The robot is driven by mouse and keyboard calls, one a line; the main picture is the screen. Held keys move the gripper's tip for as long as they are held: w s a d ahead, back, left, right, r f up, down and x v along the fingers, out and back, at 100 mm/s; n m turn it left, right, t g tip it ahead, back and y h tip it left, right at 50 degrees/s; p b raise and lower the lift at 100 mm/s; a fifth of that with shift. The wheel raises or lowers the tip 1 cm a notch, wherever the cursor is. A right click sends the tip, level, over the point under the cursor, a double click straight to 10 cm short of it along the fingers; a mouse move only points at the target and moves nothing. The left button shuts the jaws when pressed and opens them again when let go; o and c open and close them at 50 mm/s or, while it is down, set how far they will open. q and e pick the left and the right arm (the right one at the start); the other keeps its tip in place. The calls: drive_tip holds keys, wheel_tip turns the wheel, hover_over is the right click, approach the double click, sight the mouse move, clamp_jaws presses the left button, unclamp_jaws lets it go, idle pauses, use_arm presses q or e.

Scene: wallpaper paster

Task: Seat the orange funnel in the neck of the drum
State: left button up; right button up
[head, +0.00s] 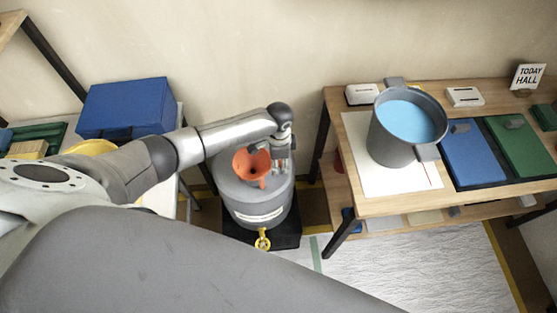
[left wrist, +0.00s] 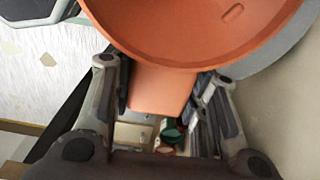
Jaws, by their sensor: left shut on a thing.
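The orange funnel (head: 247,163) shows over the top of the grey drum (head: 258,207), with its wide mouth up and its spout pointing down and slightly to the right. My left gripper (head: 279,167) is at the funnel's right side. In the left wrist view the funnel (left wrist: 190,32) fills the top, and its narrower part lies between the fingers of my left gripper (left wrist: 160,82), which is shut on it. The drum's neck is hidden, and I cannot tell whether the spout touches it. My right gripper is not in view.
A wooden table (head: 385,205) stands right of the drum, with a grey pot (head: 390,145) of blue liquid on white paper. A blue box (head: 125,107) is on the left. The drum stands on a black base (head: 285,238) with a yellow tap (head: 262,240) in front.

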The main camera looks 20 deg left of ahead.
use_arm(q)
drive_tip(key=shift+f, duration=0.3)
drive_tip(key=o, duration=1.3)
drive_tip(key=shift+r, duration=0.1)
wheel_tip(320, 180, up, 12)
drive_tip(key=shift+f, duration=0.1)
